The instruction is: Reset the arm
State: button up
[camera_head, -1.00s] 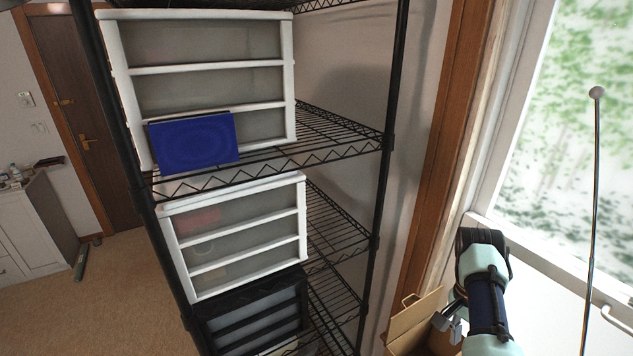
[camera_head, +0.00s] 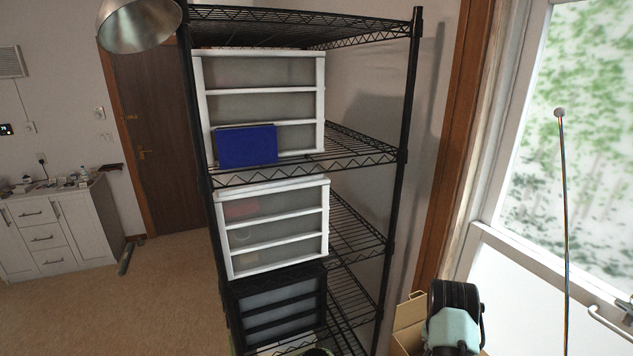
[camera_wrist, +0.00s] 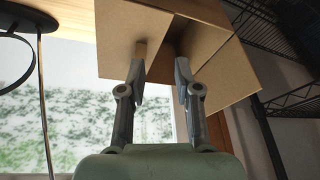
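My arm (camera_head: 453,320) shows at the lower right of the head view, in front of an open cardboard box. My gripper is below the head view's edge or hidden there. In the wrist view my gripper (camera_wrist: 160,85) has its two fingers spread apart, with nothing held between them. The cardboard box (camera_wrist: 228,72) lies beyond the fingertips, with its flaps open. I cannot tell whether the fingertips touch it.
A black wire shelf (camera_head: 362,158) holds white drawer units (camera_head: 272,228) and a blue box (camera_head: 247,146). A window (camera_head: 580,150) and a thin pole (camera_head: 566,220) stand at the right. A metal lamp shade (camera_head: 135,25) hangs at the upper left.

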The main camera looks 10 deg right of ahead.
jog(key=w+a+r+n+t, duration=0.2)
jog(key=a+t, duration=0.1)
jog(key=a, duration=0.4)
jog(key=w+a+r+n+t, duration=0.2)
jog(key=w+a+n+t, duration=0.1)
jog(key=a, duration=0.4)
jog(key=s+a+r+n+t, duration=0.1)
jog(key=a+r, duration=0.1)
jog(key=a, duration=0.1)
jog(key=s+a+r+n+t, duration=0.1)
jog(key=a+r+t, duration=0.1)
jog(key=a, duration=0.1)
jog(key=s+a+r+t+y, duration=0.1)
jog(key=s+a+r, duration=0.1)
jog(key=a, duration=0.2)
jog(key=shift+n, duration=0.4)
jog(key=s+a+r+n+t+y+p, duration=0.25)
jog(key=s+a+r+p, duration=0.25)
jog(key=s+a+r, duration=0.5)
jog(key=s+d+f+g+p, duration=0.2)
jog(key=s+f, duration=0.3)
jog(key=s, duration=0.3)
jog(key=shift+g+p, duration=0.35)
jog(key=shift+p, duration=0.45)
jog(key=shift+d+n+h, duration=0.1)
jog(key=shift+n+h, duration=0.15)
